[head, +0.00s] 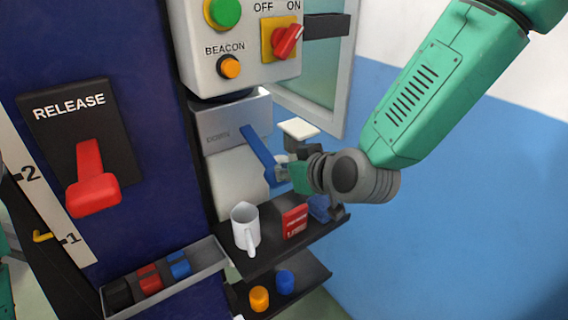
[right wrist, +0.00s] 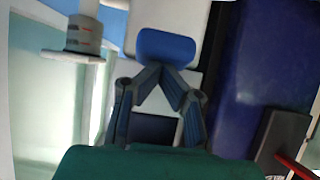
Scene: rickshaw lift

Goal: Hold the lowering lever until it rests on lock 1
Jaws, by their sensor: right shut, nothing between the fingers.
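A blue lever (head: 260,156) slants down to the right from a grey box (head: 232,125) on the dark blue column; I take it as the lowering lever. My right gripper (head: 281,174) is shut and empty, with its fingertips at the lever's lower end. In the right wrist view, the shut fingertips (right wrist: 172,72) meet just at the edge of the blue lever end (right wrist: 165,46); I cannot tell whether they touch it. A yellow pointer (head: 43,236) stands near the 1 mark on the white scale (head: 50,205). My left gripper is not in view.
A red RELEASE handle (head: 92,188) is on the column at left. A control box (head: 240,45) hangs above the lever. Below, a black shelf (head: 262,262) bears a white mug (head: 245,226) and a red box (head: 295,221). Free room lies right of the shelf.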

